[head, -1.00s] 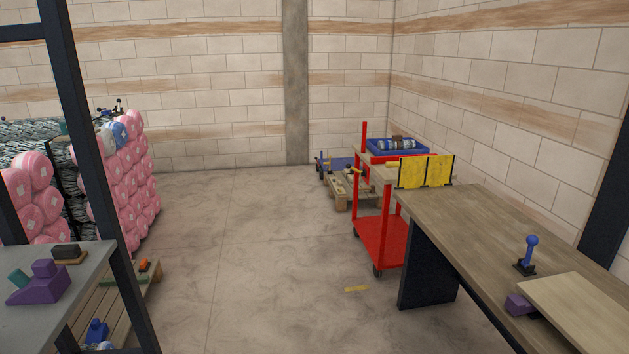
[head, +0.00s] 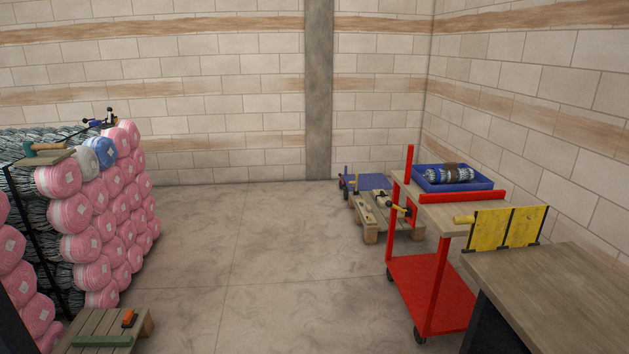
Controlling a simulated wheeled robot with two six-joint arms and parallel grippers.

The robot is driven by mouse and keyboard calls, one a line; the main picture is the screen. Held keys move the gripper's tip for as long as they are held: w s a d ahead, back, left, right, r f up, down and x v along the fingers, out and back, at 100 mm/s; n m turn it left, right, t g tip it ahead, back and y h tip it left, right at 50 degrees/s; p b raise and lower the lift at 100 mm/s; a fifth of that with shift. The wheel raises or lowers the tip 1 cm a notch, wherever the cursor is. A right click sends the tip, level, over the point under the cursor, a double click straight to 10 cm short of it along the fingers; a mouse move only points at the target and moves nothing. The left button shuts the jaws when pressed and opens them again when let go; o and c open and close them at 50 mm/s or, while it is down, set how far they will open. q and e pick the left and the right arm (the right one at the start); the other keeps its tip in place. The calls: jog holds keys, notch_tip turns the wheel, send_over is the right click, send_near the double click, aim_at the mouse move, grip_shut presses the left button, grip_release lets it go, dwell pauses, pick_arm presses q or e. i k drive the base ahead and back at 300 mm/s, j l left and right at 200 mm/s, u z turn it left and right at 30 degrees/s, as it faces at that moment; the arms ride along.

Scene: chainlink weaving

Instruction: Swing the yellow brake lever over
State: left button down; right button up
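A red cart (head: 432,290) with a wooden top stands right of the middle in the head view. Neither of my grippers is in view.
A workbench (head: 560,290) with yellow panels (head: 508,228) at its edge stands at the near right. A pallet (head: 375,222) and a blue cart (head: 362,182) are behind the red cart. Stacked pink rolls (head: 105,215) and a low slatted table (head: 95,338) are left. The middle floor is clear.

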aim_at(388, 203)
jog(key=i+j+z, duration=0.15)
jog(key=i+z, duration=0.35)
jog(key=i+j+z, duration=0.35)
jog(key=i+z, duration=0.15)
jog(key=i+j+z, duration=0.45)
jog(key=i+j, duration=0.05)
jog(key=j, duration=0.05)
